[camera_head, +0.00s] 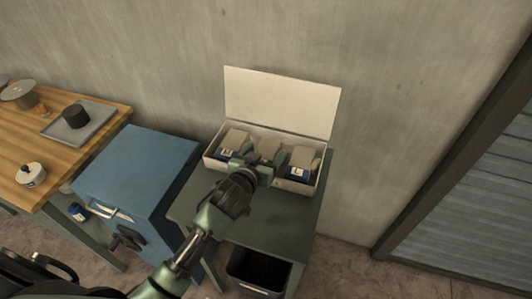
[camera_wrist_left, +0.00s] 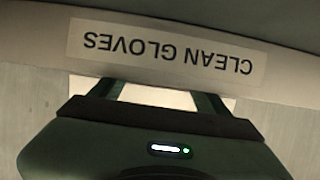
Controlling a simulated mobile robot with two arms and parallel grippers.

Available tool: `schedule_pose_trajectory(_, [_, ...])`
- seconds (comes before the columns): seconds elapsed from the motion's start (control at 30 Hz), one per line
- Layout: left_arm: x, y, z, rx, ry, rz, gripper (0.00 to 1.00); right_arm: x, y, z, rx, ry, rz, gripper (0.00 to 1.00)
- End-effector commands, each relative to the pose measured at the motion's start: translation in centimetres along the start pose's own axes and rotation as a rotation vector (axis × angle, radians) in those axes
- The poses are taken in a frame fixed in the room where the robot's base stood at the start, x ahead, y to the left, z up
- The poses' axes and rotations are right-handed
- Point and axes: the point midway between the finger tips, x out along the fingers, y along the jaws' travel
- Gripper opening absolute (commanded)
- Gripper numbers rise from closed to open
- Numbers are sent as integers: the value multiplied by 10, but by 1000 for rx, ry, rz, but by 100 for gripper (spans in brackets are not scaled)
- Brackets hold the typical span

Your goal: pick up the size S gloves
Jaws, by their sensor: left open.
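An open white box (camera_head: 215,158) with its lid raised stands on the dark green table. My left gripper (camera_head: 264,158) is open at the box's front middle, with no pack visibly held. In the left wrist view, its fingers (camera_wrist_left: 158,96) are beside an upside-down "CLEAN GLOVES" label (camera_wrist_left: 167,52).
The dark green table (camera_head: 270,213) has bare room before the box. A black bin (camera_head: 258,270) is below. A blue cabinet (camera_head: 140,165) and a wooden workbench (camera_head: 65,150) with a grey tray (camera_head: 95,122) stand to the left. A wall is behind.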

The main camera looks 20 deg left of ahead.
Motion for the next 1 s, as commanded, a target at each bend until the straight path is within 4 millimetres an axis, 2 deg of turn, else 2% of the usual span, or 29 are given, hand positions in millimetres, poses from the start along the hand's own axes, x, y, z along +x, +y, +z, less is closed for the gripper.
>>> schedule_pose_trajectory(0.17, [18, 0, -1, -1, -1, 0, 76, -4, -3, -2, 2, 2, -3, 36])
schedule_pose_trajectory(0.43, [21, 0, 0, -1, -1, 0, 76, -4, -6, -5, 4, 5, -7, 36])
schedule_pose_trajectory(0.47, [21, 0, 0, -1, -1, 0, 71, -4, -6, -5, 4, 5, -7, 36])
schedule_pose_trajectory(0.6, [21, 0, 0, -1, -1, 0, 32, -4, -6, -5, 4, 6, -7, 36])
schedule_pose_trajectory(0.7, [21, 0, 0, 0, 0, 1, 9, -4, -6, -6, 4, 6, -7, 36])
schedule_pose_trajectory(1.0, [20, 0, -3, 0, 1, 0, 9, -4, -2, -5, 2, 6, -3, 36])
